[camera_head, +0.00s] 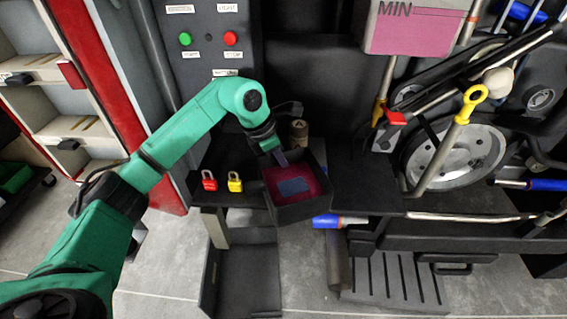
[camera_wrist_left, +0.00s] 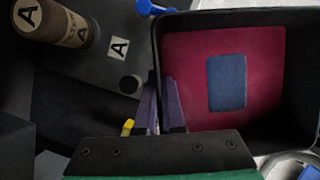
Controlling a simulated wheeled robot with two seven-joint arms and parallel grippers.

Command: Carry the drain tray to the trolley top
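The drain tray (camera_head: 304,209) is a black open box with a red floor and a blue patch. It sits at, or just above, the front edge of a dark shelf (camera_head: 375,200); I cannot tell if it touches. My left gripper (camera_head: 281,158) reaches its far left rim. In the left wrist view, the purple fingers (camera_wrist_left: 161,103) stand either side of the wall of the tray (camera_wrist_left: 158,62) and look closed on it. My right gripper is not in view. I cannot make out the trolley top for certain.
A red padlock (camera_head: 209,182) and a yellow padlock (camera_head: 235,184) are left of the tray. A brown cylinder (camera_head: 299,132) stands behind it. A yellow-handled dipstick (camera_head: 462,108) and a wheel (camera_head: 455,157) are at right. Grey floor (camera_head: 165,265) is open at lower left.

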